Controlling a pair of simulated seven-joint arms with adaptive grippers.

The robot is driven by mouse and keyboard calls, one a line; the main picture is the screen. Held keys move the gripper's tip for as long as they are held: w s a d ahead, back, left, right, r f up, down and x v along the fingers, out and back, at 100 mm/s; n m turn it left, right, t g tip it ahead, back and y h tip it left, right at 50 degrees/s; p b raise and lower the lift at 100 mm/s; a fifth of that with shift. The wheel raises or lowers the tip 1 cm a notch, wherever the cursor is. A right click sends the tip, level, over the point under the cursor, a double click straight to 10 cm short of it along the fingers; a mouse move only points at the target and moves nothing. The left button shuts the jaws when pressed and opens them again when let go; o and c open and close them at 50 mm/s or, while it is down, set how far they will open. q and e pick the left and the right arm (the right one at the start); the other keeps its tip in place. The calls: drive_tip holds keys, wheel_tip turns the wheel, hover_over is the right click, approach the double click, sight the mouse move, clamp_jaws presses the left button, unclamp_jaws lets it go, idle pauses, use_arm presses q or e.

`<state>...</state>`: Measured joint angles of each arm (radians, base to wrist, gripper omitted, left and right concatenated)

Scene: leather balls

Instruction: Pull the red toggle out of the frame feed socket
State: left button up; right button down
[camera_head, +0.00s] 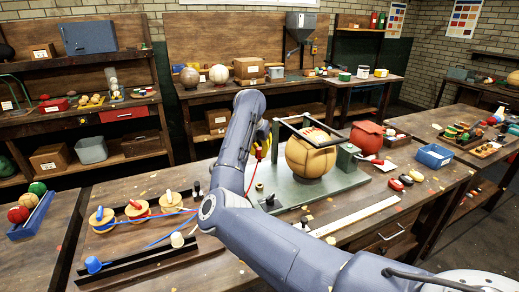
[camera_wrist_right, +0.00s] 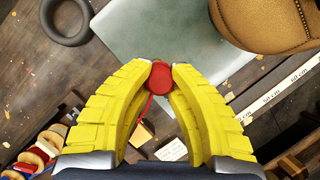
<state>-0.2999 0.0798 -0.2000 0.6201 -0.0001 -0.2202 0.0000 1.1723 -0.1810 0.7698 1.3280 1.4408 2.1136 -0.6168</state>
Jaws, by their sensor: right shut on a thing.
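My right gripper (camera_head: 262,150) is at the left side of the frame stand, beside the tan leather ball (camera_head: 311,153). In the right wrist view its yellow fingers (camera_wrist_right: 160,70) are shut on the red toggle (camera_wrist_right: 160,84), which sits between the fingertips. A thin red cord runs down from the toggle. The feed socket is not clearly visible, so I cannot tell whether the toggle touches it. The ball sits under the dark frame (camera_head: 305,127) on a grey-green base plate (camera_head: 290,193). The ball also shows in the right wrist view (camera_wrist_right: 262,22). My left gripper is not in view.
A white ruler (camera_head: 353,216) lies in front of the plate. My right arm crosses the table's front.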

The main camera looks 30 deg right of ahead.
drive_tip(key=shift+f, duration=0.3)
drive_tip(key=shift+f, duration=2.85)
